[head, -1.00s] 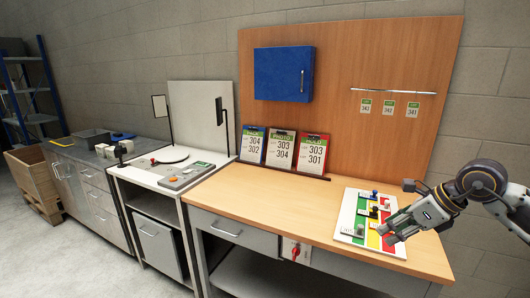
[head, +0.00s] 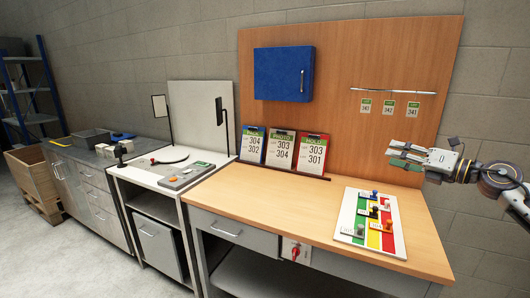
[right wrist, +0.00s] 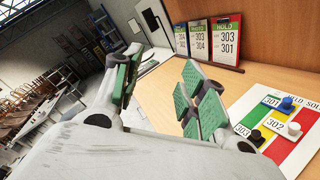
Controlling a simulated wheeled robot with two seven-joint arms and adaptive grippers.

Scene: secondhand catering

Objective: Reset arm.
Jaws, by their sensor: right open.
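My right gripper (head: 392,154) is raised above the right end of the wooden workbench (head: 270,198), in front of the wooden back panel, apart from everything. It is open and empty; the right wrist view shows its two green-padded fingers (right wrist: 158,88) spread with nothing between them. Below it lies a white board (head: 352,217) with green, yellow and red stripes, holding several tagged knobs. The board also shows at the lower right of the right wrist view (right wrist: 258,106). My left gripper is in neither view.
Three clipboards (head: 281,149) lean against the panel at the back of the bench. A blue cabinet (head: 284,74) and a rail with three tags (head: 390,92) hang on the panel. The bench middle is clear. A white side table (head: 150,165) stands left.

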